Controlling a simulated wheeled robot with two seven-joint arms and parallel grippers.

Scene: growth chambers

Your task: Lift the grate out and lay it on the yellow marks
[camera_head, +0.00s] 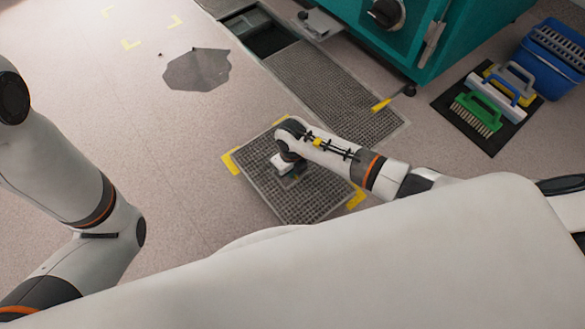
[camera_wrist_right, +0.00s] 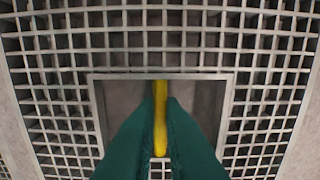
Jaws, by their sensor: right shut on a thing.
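The grey square grate (camera_head: 315,200) lies flat, or very nearly so, over the yellow corner marks (camera_head: 231,163) on the floor. Parts of the marks show at its left, far and right corners; its near corner is partly hidden by my own body. In the right wrist view the grate (camera_wrist_right: 60,100) fills the picture, with a rectangular opening around a yellow bar handle (camera_wrist_right: 160,112). My right gripper (camera_head: 287,168) is over the grate's middle, its green fingers (camera_wrist_right: 160,125) shut on that handle. Whether the grate touches the floor is unclear. My left arm shows, but its gripper does not.
A floor channel (camera_head: 265,40) is open at its far part; another long grate (camera_head: 335,90) covers the nearer part. A teal cabinet (camera_head: 400,45), brushes on a black mat (camera_head: 455,118) and a blue bucket (camera_head: 550,65) stand right. A dark patch (camera_head: 197,70) lies left.

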